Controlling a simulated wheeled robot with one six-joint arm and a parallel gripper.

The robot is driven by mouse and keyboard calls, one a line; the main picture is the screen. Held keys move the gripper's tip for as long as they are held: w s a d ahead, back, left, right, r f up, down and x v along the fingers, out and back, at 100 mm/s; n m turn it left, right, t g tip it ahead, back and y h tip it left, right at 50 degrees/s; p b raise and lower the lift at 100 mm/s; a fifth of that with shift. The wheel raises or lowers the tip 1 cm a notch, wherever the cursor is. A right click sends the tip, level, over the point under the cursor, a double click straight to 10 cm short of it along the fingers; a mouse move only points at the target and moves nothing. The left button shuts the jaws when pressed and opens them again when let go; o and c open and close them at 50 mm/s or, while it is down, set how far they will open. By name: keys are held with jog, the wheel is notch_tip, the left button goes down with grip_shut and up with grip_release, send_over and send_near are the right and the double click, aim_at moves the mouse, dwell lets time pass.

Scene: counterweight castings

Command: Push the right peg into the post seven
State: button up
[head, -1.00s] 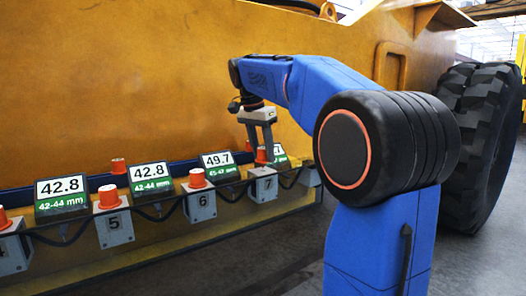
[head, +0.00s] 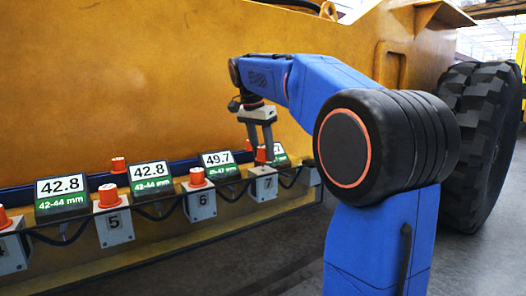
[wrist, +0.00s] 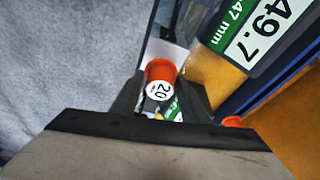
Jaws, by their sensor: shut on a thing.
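Post seven (head: 264,188) is a grey block marked 7 on the ledge, toward the right of the row in the head view. An orange-red peg (head: 261,155) stands at its top. My gripper (head: 262,158) reaches down from above with its fingers on either side of this peg and is shut on it. In the wrist view the same peg (wrist: 160,72) shows between the dark fingers, with a white round label reading 20. How deep the peg sits in the post is hidden by the fingers.
Posts six (head: 201,202) and five (head: 115,226) stand to the left with orange pegs. Display signs (head: 220,165) stand behind the row, one reading 49.7, and dark cables hang along it. A yellow machine wall (head: 150,90) rises behind; a large tyre (head: 480,150) is at the right.

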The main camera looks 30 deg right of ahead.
aim_at(263, 159)
jog(key=shift+f, duration=1.7)
jog(key=o, duration=1.2)
jog(key=shift+c, duration=0.2)
jog(key=shift+r, duration=0.1)
jog(key=v, duration=1.7)
jog(key=shift+r, duration=0.15)
jog(key=shift+a, duration=0.1)
jog(key=s+a+f+n+t+y, duration=0.1)
jog(key=s+a+f+n, duration=0.2)
jog(key=s+f, duration=0.6)
jog(key=s+a+f+n+t+y, duration=0.1)
jog(key=s+a+f+n, duration=0.3)
jog(key=f, duration=1.4)
jog(key=s+a+f+n+t+y, duration=0.1)
jog(key=s+a+f+n, duration=0.3)
jog(key=s+f+n, duration=0.4)
jog(key=s+f+t, duration=0.1)
jog(key=s+f, duration=0.5)
jog(key=s, duration=0.2)
